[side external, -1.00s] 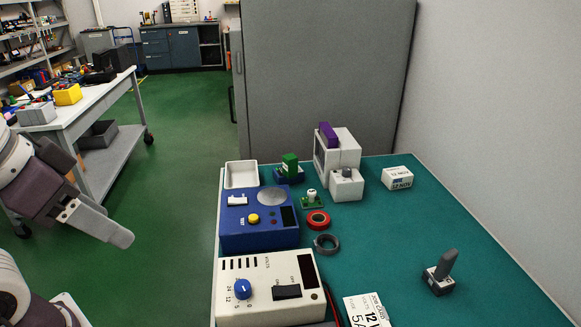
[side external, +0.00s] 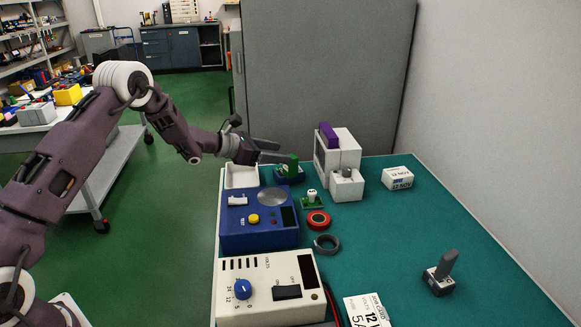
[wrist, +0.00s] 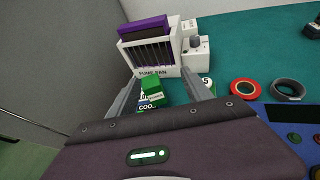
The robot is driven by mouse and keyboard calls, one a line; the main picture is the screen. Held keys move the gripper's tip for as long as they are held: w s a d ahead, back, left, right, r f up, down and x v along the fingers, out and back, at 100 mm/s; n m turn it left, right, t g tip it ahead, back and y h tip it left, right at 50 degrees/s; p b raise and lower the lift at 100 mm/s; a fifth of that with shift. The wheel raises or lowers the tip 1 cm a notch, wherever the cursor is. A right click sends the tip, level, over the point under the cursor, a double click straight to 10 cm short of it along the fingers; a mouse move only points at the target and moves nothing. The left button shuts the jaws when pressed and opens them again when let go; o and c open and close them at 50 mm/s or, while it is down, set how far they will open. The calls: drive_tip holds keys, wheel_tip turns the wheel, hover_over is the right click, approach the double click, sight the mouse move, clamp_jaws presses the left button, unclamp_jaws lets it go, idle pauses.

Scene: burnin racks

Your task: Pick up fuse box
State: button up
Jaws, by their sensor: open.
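No thing is clearly marked as a fuse box, so I cannot tell for sure which it is. A small green block (side external: 291,164) sits upright on a dark blue base (side external: 289,178) at the table's far left; the block also shows in the wrist view (wrist: 152,88). A white box with a printed label (side external: 397,178) lies farther right. My gripper (side external: 279,151) is open and empty, at the table's far left by the green block. In the wrist view the block appears between the fingers (wrist: 161,79); contact is not visible.
A white fume fan (side external: 340,160) with a purple piece on top stands close beyond the block. A white tray (side external: 241,176), blue instrument (side external: 258,232), red tape ring (side external: 318,220), grey ring (side external: 327,244) and white power supply (side external: 268,290) crowd the left. The table's right middle is mostly clear.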

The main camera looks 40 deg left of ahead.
sight(290, 166)
drive_tip(key=shift+n+y, duration=0.5)
drive_tip(key=shift+n, duration=0.3)
drive_tip(key=w+f, duration=0.2)
drive_tip(key=w, duration=0.1)
drive_tip(key=w+f, duration=0.3)
drive_tip(key=shift+w+d+f, duration=0.15)
drive_tip(key=shift+w+f, duration=0.05)
drive_tip(key=shift+f, duration=0.1)
clamp_jaws()
